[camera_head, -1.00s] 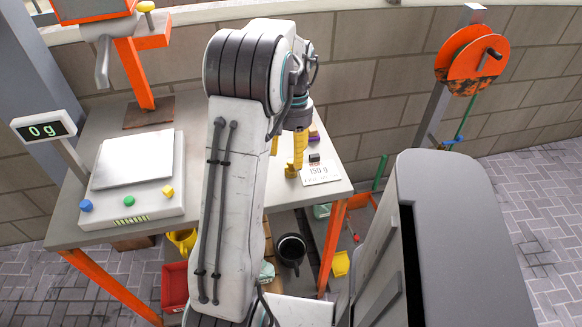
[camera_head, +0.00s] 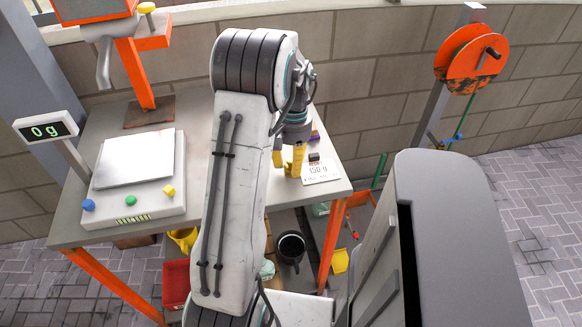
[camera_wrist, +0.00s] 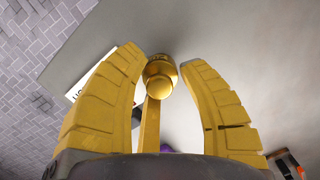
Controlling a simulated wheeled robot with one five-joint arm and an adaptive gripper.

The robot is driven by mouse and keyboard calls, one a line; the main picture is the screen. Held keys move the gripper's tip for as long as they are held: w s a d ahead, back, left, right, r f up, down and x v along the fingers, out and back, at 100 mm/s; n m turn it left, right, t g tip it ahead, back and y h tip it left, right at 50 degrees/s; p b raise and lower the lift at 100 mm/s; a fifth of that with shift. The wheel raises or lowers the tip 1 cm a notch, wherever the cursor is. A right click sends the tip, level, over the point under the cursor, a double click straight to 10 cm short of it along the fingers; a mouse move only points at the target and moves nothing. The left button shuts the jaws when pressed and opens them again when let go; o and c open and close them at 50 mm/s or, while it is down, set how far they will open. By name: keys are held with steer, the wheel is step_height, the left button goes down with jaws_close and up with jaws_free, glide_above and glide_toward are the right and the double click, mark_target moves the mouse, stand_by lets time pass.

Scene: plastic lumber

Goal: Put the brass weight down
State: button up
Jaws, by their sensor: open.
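The brass weight (camera_wrist: 160,76) shows in the wrist view as a shiny gold knobbed piece between my fingertips, over the grey tabletop. My gripper (camera_wrist: 163,58) has its yellow fingers spread around it, with a clear gap on the right and a narrow one on the left. In the head view my gripper (camera_head: 287,160) points down at the right part of the table (camera_head: 222,180), beside a white card (camera_head: 320,170) reading 150 g. I cannot make out the weight there; the fingers and arm cover that spot.
A small black block (camera_head: 314,157) sits by the card. An orange-framed device (camera_head: 140,70) stands behind the scale.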

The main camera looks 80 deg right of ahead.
jaws_close()
steer(key=shift+a, duration=0.1)
stand_by(0.3)
